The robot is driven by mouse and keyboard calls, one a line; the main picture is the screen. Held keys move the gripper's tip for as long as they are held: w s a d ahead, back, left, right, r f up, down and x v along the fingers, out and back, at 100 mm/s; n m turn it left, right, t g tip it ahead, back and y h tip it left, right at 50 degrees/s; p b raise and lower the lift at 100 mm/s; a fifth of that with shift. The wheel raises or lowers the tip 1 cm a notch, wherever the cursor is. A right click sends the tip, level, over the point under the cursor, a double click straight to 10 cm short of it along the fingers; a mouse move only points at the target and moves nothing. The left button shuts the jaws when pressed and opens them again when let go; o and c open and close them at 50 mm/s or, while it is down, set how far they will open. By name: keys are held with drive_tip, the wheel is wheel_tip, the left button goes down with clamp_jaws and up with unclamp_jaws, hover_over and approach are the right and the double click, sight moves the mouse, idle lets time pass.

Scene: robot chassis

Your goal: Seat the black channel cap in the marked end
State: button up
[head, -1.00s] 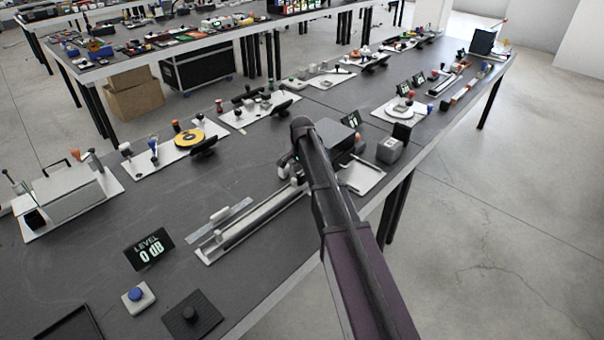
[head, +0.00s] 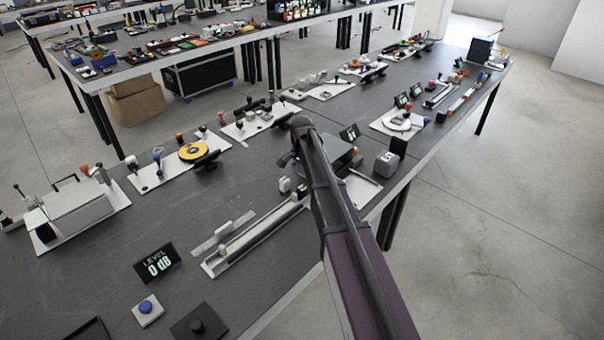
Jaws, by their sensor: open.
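A long pale channel (head: 255,240) lies on the dark table, left of my arm. A light strip with a small raised block (head: 222,230) lies along its left side. I cannot pick out the black channel cap for certain, and no mark on a channel end is readable. A black square piece with a round knob (head: 197,326) sits at the bottom edge, in front of the channel. My gripper (head: 287,160) shows only in part past the channel's far end, mostly hidden behind my arm. It is open, and I see nothing held in it.
A black display (head: 157,263) reading "LEVEL 0 dB" and a blue button on a white base (head: 147,310) stand left of the channel. A small white piece (head: 284,185) stands near its far end. The table's right edge runs close under my arm.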

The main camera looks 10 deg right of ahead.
sight(302, 188)
drive_tip(key=shift+r+p, duration=2.15)
drive_tip(key=shift+r, duration=0.3)
drive_tip(key=s+n, duration=1)
drive_tip(key=s, duration=1.9)
drive_tip(key=shift+n, duration=0.4)
